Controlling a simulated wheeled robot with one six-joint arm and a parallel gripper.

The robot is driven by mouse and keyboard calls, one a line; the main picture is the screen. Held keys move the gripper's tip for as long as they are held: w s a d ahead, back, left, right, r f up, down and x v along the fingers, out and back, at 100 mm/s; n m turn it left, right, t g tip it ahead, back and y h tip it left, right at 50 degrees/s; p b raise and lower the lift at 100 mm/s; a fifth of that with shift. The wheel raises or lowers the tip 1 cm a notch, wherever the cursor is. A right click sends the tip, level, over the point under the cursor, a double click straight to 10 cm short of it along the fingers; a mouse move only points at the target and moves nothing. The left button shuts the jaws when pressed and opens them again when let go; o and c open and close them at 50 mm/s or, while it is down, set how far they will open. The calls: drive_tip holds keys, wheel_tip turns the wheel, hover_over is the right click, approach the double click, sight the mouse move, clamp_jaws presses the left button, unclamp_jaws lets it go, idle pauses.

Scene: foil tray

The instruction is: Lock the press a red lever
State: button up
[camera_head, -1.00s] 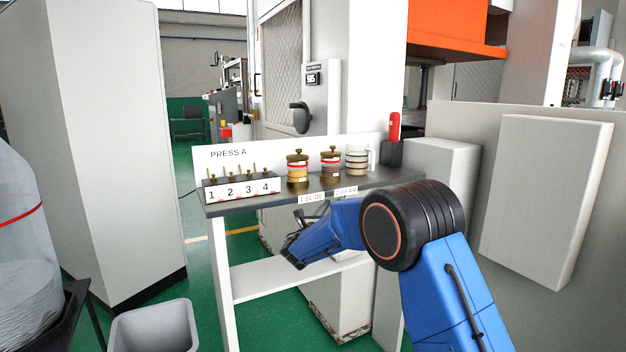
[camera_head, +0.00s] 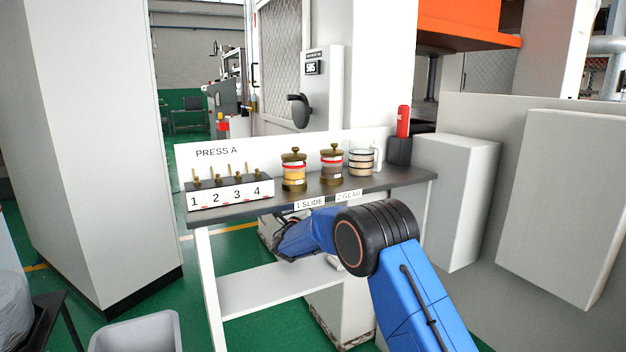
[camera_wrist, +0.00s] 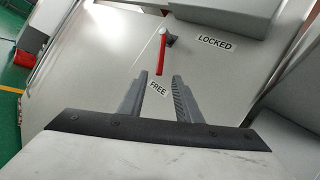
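In the wrist view a red lever (camera_wrist: 161,54) is fixed by a dark pivot to a pale panel. Its free end points toward the FREE label (camera_wrist: 159,89); the LOCKED label (camera_wrist: 217,44) is to the right of the pivot. My gripper (camera_wrist: 160,75) is open and empty, its two grey fingers apart with the tips just short of the lever's end, which lies between them in the picture. Contact cannot be told. In the head view my arm reaches below the PRESS A shelf; the lever is not visible there.
The dark shelf (camera_head: 400,182) holds a numbered block with several pegs (camera_head: 228,192), banded jars (camera_head: 293,172) and a black holder with a red cylinder (camera_head: 403,122). A white cabinet (camera_head: 90,130) stands left, a grey bin (camera_head: 135,333) at lower left, grey boxes (camera_head: 455,200) at right.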

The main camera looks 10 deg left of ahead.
drive_tip(key=x, duration=1.2)
drive_tip(key=shift+d, duration=0.1)
drive_tip(key=shift+c, duration=0.7)
clamp_jaws()
